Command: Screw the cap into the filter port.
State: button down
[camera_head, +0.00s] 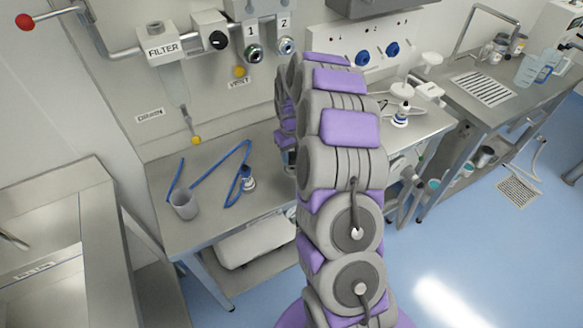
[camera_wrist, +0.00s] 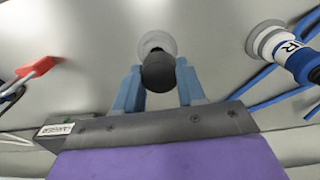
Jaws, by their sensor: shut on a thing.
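In the wrist view a dark round cap (camera_wrist: 158,76) stands between the two blue fingers of my gripper (camera_wrist: 159,68), which is shut on it. The cap's far end lies in front of a pale, translucent round ring (camera_wrist: 157,43) on a light grey surface. I cannot tell whether the cap touches the ring or is seated in it, nor whether this ring is the filter port. In the head view my own arm hides most of the gripper and the cap. A FILTER label (camera_head: 163,48) is on the wall fixture at upper left.
A white and blue connector (camera_wrist: 291,52) with blue tubing lies right of my gripper; a red clip (camera_wrist: 36,70) is at left. In the head view, blue tubing (camera_head: 217,168) and a cup (camera_head: 184,204) are on the steel bench (camera_head: 215,225). Blue floor (camera_head: 470,245) is open at right.

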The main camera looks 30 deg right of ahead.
jog(key=shift+r+p, duration=0.8)
jog(key=shift+r, duration=1.25)
